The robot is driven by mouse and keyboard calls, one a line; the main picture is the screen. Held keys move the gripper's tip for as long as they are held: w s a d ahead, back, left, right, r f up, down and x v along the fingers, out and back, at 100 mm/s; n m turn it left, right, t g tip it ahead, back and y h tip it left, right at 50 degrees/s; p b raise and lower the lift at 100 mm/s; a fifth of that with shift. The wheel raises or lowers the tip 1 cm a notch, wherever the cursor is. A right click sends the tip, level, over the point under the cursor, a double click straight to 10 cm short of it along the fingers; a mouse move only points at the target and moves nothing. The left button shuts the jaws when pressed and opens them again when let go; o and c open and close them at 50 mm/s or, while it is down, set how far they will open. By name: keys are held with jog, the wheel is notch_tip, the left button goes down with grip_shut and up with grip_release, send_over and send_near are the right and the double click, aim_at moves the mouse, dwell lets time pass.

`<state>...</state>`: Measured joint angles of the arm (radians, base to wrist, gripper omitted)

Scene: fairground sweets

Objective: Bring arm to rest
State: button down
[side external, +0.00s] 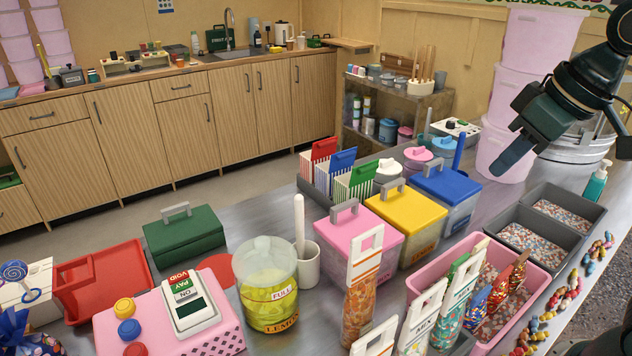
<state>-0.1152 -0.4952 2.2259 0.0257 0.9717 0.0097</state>
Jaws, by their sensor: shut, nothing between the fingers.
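My gripper (512,155) is at the upper right, at the end of my dark arm. It hangs in the air above the back right of the metal counter (255,215), pointing down to the left. Its fingers are together and hold nothing. It appears apart from the boxes and bins below it.
Pink tubs (505,150) are stacked behind my gripper. A blue-lidded box (447,188), a yellow-lidded box (407,212) and grey trays (535,240) stand below it. A clear lemon tub (266,285) and a pink tray (425,280) with sweet bags crowd the front.

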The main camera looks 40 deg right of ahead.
jog(key=s+d+f+m, duration=0.1)
jog(key=s+d+f, duration=0.1)
jog(key=s+f, duration=0.3)
jog(key=shift+s+d+t, duration=0.2)
jog(key=shift+s+t, duration=0.1)
jog(key=shift+s, duration=0.75)
